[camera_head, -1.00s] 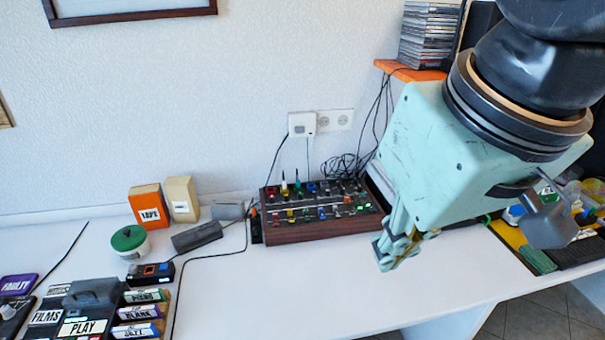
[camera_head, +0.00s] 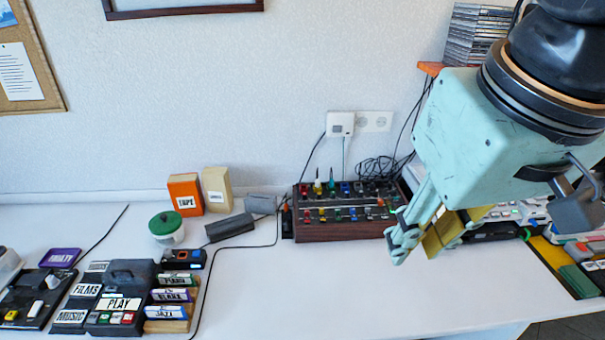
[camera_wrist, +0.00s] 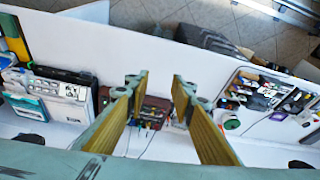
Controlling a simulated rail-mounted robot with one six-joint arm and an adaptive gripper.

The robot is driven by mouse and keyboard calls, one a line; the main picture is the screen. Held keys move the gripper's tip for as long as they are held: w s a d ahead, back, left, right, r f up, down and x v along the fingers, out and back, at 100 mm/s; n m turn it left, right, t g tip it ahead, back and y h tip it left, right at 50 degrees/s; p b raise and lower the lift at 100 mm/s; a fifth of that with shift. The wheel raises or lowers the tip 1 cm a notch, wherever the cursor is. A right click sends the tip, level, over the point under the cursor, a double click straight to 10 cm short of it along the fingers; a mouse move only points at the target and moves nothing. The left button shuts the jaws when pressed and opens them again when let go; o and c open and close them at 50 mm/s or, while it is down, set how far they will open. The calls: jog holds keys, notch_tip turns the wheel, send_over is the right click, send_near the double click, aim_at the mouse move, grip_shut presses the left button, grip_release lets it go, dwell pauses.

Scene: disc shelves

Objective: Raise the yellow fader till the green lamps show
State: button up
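The dark, wood-sided mixer (camera_head: 345,232) stands on the white table against the wall, with rows of coloured controls. A yellow control (camera_head: 317,187) sticks up at its back left, and another yellow cap (camera_head: 322,214) sits in the front row. Which one is the fader is too small to tell. My gripper (camera_head: 418,248) is open and empty, in front of the mixer's right end in the picture and partly covering it. In the wrist view its fingers (camera_wrist: 160,82) are spread, with the mixer (camera_wrist: 152,104) showing in the gap. I cannot make out lit green lamps now.
Cables run beside the mixer. Left of it are a dark grey block (camera_head: 230,227), an orange box (camera_head: 185,194), a green-lidded jar (camera_head: 166,230) and labelled cases (camera_head: 118,304). Equipment crowds the right. The table front (camera_head: 290,290) is clear.

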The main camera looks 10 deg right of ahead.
jog(key=w+r+g+p, duration=0.1)
jog(key=w+r+p, duration=0.15)
jog(key=w, duration=1.25)
jog(key=m+g+p, duration=0.1)
jog(key=g+p, duration=0.2)
jog(key=p, duration=0.5)
send_over(322, 210)
notch_tip(322, 210, down, 23)
jog(key=shift+f+b, duration=0.85)
jog(key=shift+f, duration=5.95)
jog(key=shift+c, duration=0.7)
grip_shut()
